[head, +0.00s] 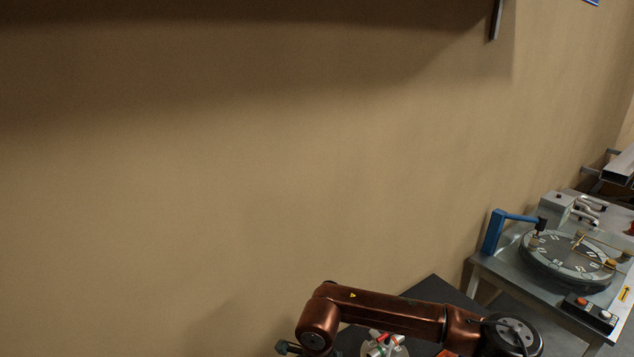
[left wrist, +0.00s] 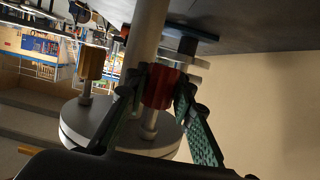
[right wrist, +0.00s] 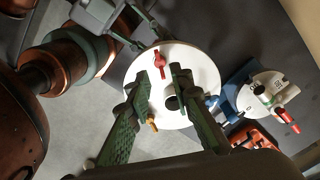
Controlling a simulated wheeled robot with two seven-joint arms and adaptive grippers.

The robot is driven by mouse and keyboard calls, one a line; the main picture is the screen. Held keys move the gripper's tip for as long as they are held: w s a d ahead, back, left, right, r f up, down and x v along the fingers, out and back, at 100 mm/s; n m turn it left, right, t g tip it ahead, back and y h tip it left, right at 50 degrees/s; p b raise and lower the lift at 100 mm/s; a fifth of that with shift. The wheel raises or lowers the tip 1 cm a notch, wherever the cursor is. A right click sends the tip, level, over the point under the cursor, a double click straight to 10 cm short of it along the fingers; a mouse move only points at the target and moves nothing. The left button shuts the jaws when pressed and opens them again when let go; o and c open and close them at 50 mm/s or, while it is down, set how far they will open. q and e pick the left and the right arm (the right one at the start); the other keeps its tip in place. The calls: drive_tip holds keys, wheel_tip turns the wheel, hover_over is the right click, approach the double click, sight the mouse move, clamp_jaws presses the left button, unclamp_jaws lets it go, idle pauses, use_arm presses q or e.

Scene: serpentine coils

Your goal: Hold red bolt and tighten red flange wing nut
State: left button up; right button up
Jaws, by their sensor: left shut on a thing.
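In the left wrist view, my left gripper (left wrist: 160,82) is shut on the red bolt (left wrist: 160,90), one finger on each side of its head, beside the pale round flange (left wrist: 75,133). In the right wrist view, the red flange wing nut (right wrist: 160,64) sits near the top of the white flange face (right wrist: 200,70). My right gripper (right wrist: 161,74) is open, its fingertips apart just below the wing nut in the picture. Whether they touch it, I cannot tell. The red bolt is hidden from the right wrist view.
An orange wing nut (right wrist: 152,124) and a blue one (right wrist: 211,102) are also on the flange. A yellow bolt (left wrist: 92,62) stands left of the red one. A white valve piece with a red handle (right wrist: 288,121) is at right. A dial table (head: 570,262) stands apart.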

drive_tip(key=shift+f, duration=2.2)
drive_tip(key=shift+c, duration=0.5)
clamp_jaws()
